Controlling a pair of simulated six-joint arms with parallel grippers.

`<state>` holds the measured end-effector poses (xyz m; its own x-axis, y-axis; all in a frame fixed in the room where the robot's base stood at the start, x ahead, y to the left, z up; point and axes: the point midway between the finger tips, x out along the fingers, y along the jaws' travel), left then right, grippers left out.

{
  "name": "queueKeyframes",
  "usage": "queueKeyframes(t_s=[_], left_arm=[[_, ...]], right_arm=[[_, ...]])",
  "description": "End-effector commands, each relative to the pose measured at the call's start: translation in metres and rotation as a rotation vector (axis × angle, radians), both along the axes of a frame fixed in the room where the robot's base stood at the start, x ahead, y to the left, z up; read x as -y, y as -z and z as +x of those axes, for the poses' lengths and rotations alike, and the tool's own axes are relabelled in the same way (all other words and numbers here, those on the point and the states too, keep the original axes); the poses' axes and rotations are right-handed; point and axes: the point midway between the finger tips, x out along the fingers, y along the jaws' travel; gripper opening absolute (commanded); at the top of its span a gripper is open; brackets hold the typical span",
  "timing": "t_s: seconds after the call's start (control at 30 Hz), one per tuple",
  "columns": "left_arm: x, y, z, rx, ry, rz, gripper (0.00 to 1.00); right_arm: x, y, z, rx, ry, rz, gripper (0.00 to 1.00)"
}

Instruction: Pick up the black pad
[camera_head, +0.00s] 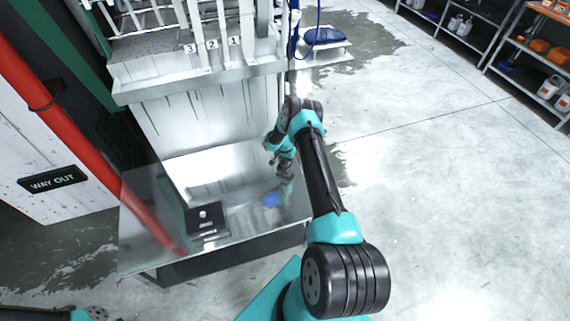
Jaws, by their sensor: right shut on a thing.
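My right gripper (283,166) is over the shiny metal table, near its right side. It is shut on a small dark thing at its fingertips, which looks like the black pad (286,175); it is small and partly hidden by the fingers. A blue pad (271,199) lies on the tabletop just below and left of the gripper. Only a bit of my left arm shows at the bottom left corner; its gripper is out of view.
A black box with a silver knob (207,218) sits on the metal table (240,230). Behind it stands a metal machine with numbered levers (212,45). A red pipe (80,130) runs along the left. Shelves (535,60) stand at the far right. The floor at right is clear.

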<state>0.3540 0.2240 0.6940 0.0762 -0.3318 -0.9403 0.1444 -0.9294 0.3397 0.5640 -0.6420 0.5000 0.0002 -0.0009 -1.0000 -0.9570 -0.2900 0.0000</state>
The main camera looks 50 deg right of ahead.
Motion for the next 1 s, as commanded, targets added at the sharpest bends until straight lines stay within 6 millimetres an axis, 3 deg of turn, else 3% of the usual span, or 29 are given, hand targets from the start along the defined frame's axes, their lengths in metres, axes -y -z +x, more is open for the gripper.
queueKeyframes(t_s=[0.2, 0.57, 0.83, 1.0], left_arm=[[0.000, 0.000, 0.000, 0.000, 0.000, 0.000, 0.43], [0.000, 0.000, 0.000, 0.000, 0.000, 0.000, 0.43], [0.000, 0.000, 0.000, 0.000, 0.000, 0.000, 0.43], [0.000, 0.000, 0.000, 0.000, 0.000, 0.000, 0.43]], right_arm=[[0.000, 0.000, 0.000, 0.000, 0.000, 0.000, 0.03], [0.000, -0.006, 0.001, 0.001, 0.000, -0.001, 0.03], [0.001, -0.040, 0.001, 0.002, 0.000, 0.000, 0.03], [-0.018, -0.038, -0.017, -0.004, -0.003, 0.002, 0.03]])
